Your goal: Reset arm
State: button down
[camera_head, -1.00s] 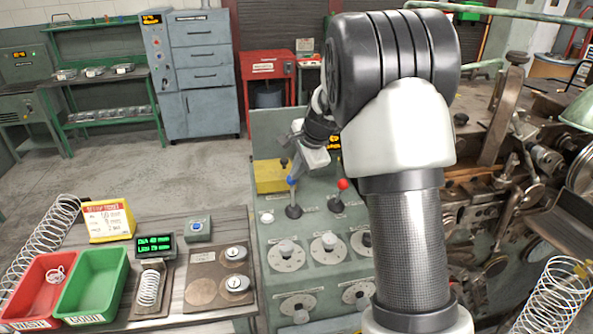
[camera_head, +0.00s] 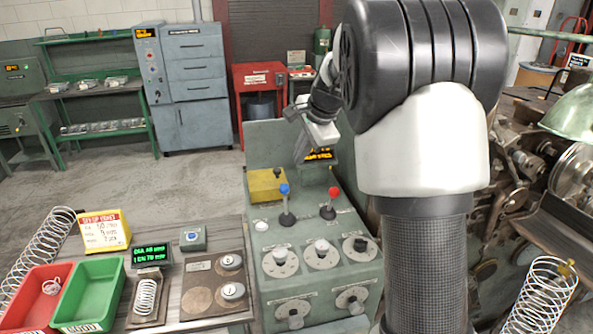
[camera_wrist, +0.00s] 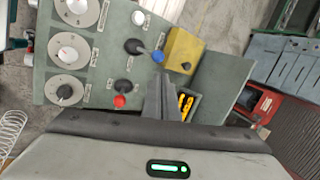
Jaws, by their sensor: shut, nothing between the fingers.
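My arm rises large at the right of the head view and bends over the green control console (camera_head: 258,225). My gripper (camera_head: 300,152) hangs above the back of the console, near the lit display (camera_head: 319,154). In the wrist view the closed fingers (camera_wrist: 162,98) meet with nothing held between them. They appear in front of the display (camera_wrist: 186,104), beside the blue-knobbed lever (camera_wrist: 157,55) and the red-knobbed lever (camera_wrist: 120,101). The yellow box (camera_head: 265,187) stands left of the gripper. The gripper seems apart from all of these.
A bench at front left holds a red bin (camera_head: 32,297), a green bin (camera_head: 90,293), a yellow setup card (camera_head: 104,231) and a green-digit readout (camera_head: 151,255). Coiling machinery and a green lamp shade (camera_head: 577,122) stand at right. Open floor lies behind the bench.

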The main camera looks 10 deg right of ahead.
jog(key=shift+s+d+r, duration=0.1)
jog(key=shift+d+r, duration=0.05)
jog(key=shift+r, duration=0.6)
jog(key=s+a+r+n, duration=0.2)
jog(key=s+r+n, duration=0.15)
jog(key=s, duration=0.65)
jog(key=s+a+r+n, duration=0.2)
jog(key=s+r+n, duration=0.15)
jog(key=s, duration=0.65)
jog(key=s+f+n+h, duration=0.1)
jog(key=s+n, duration=0.3)
jog(key=s, duration=0.4)
jog(key=s+f+n+h, duration=0.1)
jog(key=s+f+n, duration=0.3)
jog(key=s, duration=0.3)
jog(key=shift+s+f, duration=0.3)
jog(key=shift+s, duration=0.05)
